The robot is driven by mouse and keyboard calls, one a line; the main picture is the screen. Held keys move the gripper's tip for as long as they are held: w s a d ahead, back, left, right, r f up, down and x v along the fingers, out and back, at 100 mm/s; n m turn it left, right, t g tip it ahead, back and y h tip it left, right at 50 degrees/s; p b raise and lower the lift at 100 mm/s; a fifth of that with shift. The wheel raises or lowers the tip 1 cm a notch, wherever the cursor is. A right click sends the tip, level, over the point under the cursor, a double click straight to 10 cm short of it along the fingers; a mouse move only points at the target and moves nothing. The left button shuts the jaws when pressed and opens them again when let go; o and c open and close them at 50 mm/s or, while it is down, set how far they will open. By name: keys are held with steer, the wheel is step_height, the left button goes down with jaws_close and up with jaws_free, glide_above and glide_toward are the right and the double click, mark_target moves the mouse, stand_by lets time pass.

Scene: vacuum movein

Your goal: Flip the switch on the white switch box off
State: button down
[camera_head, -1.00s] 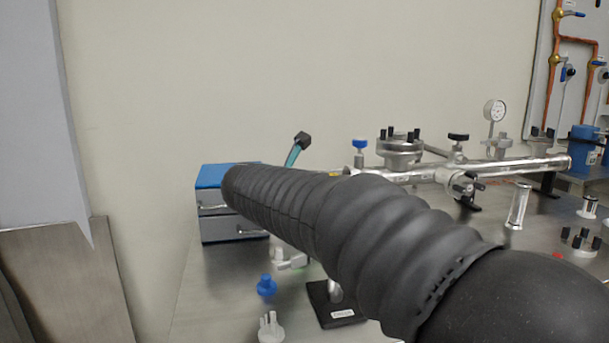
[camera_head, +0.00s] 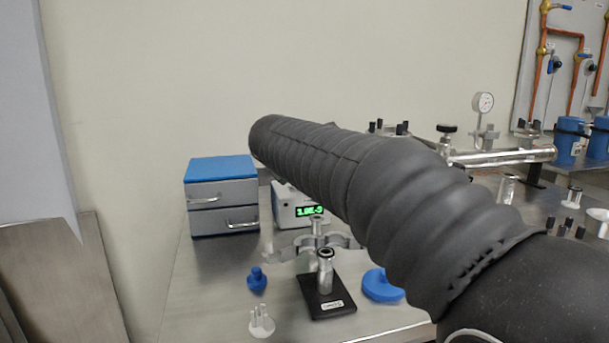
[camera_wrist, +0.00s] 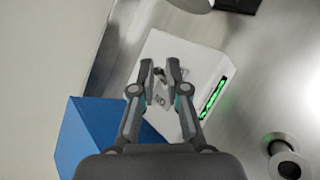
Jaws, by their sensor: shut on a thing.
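The white switch box (camera_head: 285,207) stands on the metal table in the head view, with a green lit display (camera_head: 310,211). My arm hides its upper and right parts. In the wrist view, the box (camera_wrist: 200,62) lies under my gripper, its green display (camera_wrist: 214,98) to the right. My gripper (camera_wrist: 160,70) is over the top face of the box, its fingers close together around a small metallic switch (camera_wrist: 158,76). The switch's exact position is hard to tell at this size. My gripper is hidden behind my arm in the head view.
A blue-topped drawer unit (camera_head: 222,194) stands close left of the box. In front are a black-based metal post (camera_head: 326,283), a blue knob (camera_head: 257,280), a white pronged part (camera_head: 261,321) and a blue disc (camera_head: 380,286). Metal piping (camera_head: 500,157) runs at right.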

steer(key=c, duration=1.2)
jaws_free()
steer(key=shift+a, duration=0.1)
steer(key=shift+s, duration=0.1)
steer(key=v, duration=1.1)
steer(key=shift+s+r, duration=0.25)
steer(key=shift+s, duration=0.1)
steer(key=shift+a, duration=0.1)
